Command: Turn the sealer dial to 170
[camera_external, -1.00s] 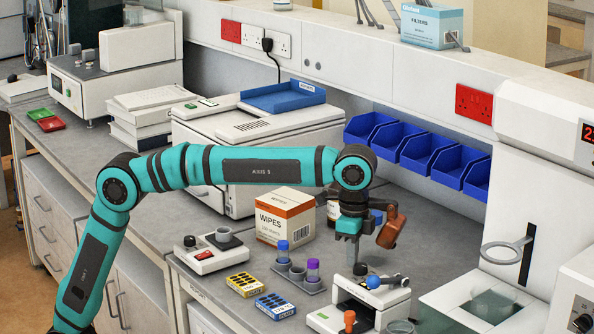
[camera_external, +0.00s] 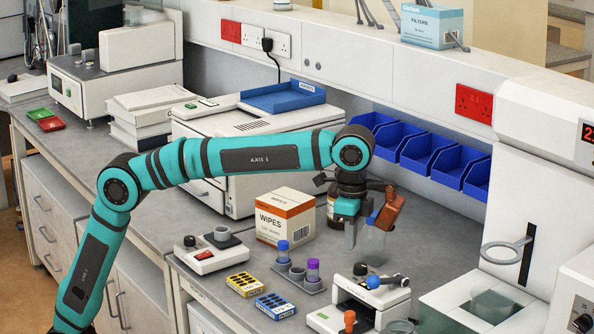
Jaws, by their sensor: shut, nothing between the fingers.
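No dial marked 170 can be read in this view. A small white bench device (camera_external: 357,307) with a blue-ended lever (camera_external: 373,282) and an orange knob (camera_external: 349,318) stands at the front, right of centre. A white machine, partly cut off at the lower right, has a black knob (camera_external: 583,322). I cannot tell for certain which device is the sealer. My gripper (camera_external: 350,242) points down above the bench, behind and above the small white device. It is shut and empty, apart from both knobs.
A wipes box (camera_external: 284,219) stands left of my gripper, with a brown bottle (camera_external: 335,213) close behind it. A ring stand (camera_external: 508,250) rises at right. Bare bench (camera_external: 440,250) lies between.

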